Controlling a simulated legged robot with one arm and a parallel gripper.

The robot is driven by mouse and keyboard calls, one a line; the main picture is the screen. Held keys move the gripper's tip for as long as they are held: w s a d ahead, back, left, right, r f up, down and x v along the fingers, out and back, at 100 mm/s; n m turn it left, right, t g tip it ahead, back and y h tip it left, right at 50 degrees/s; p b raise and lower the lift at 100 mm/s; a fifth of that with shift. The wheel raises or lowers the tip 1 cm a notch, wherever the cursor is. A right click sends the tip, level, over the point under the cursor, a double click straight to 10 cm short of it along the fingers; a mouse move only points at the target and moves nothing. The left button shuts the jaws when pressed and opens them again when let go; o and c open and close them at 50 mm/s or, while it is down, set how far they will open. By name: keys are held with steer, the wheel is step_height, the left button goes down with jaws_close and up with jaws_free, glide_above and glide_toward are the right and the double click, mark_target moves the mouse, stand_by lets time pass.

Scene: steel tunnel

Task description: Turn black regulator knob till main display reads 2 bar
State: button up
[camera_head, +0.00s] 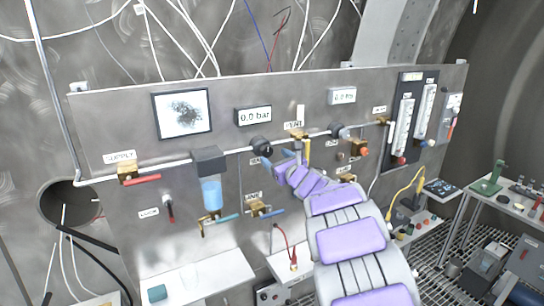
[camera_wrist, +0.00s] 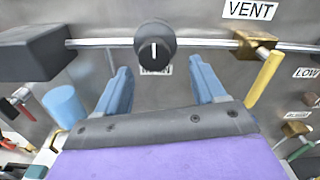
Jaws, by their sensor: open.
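The black regulator knob (camera_wrist: 155,46) sits on the horizontal pipe in the wrist view, its white mark pointing straight up. In the head view the knob (camera_head: 261,146) is just below the main display (camera_head: 254,116), which reads 0.0 bar. My gripper (camera_wrist: 159,72) is open and empty, with two blue fingers spread apart. The fingertips appear just below the knob, one to each side. The knob is not between the jaws in the picture; how far they are from it in depth I cannot tell. A label under the knob is partly hidden.
A brass VENT valve with a yellow handle (camera_wrist: 265,88) is right of the knob. A dark box (camera_wrist: 33,55) with a blue cylinder below is left. A second display (camera_head: 342,96) hangs further right, its reading blurred. Flow tubes (camera_head: 404,125) stand at the panel's right.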

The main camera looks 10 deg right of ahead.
mark_target(266, 154)
steer(key=shift+x, duration=0.85)
steer(key=shift+w+a, duration=0.4)
steer(key=shift+a, duration=0.45)
steer(key=shift+d, duration=0.25)
steer(key=shift+c, duration=0.2)
steer(key=shift+d, duration=0.3)
steer(key=c, duration=0.4)
steer(key=shift+a+r, duration=0.1)
steer(key=shift+a, duration=0.15)
steer(key=c, duration=0.6)
steer(key=shift+d, duration=0.1)
steer(key=shift+m+b, duration=0.3)
steer(key=shift+b, duration=0.25)
